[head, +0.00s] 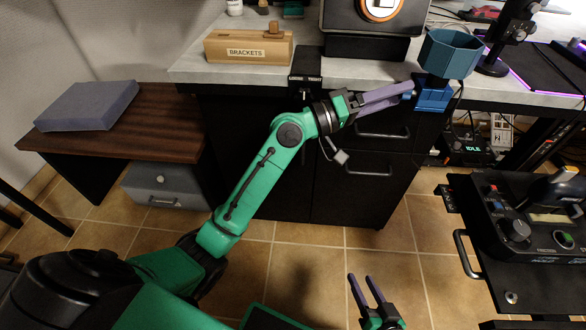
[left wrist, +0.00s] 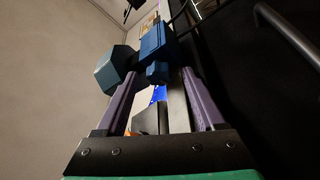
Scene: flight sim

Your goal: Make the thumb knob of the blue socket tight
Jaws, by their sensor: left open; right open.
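The blue socket (head: 433,97) is fixed at the edge of the worktop, just below a teal many-sided cup (head: 450,53). In the left wrist view, the blue socket (left wrist: 153,42) has a faceted blue thumb knob (left wrist: 157,72) on its near side. My left gripper (head: 410,90) is open, with its purple fingers pointing at the socket. In the left wrist view, its fingertips (left wrist: 161,74) stand on either side of the knob, with gaps visible; contact is not seen. My right gripper (head: 366,279) is open and empty, low over the floor.
The grey worktop (head: 215,72) carries a wooden BRACKETS box (head: 248,47) and a dark machine. Black drawers with bar handles (head: 368,172) lie beneath my left gripper. A control panel (head: 520,232) stands at right. The tiled floor in the middle is clear.

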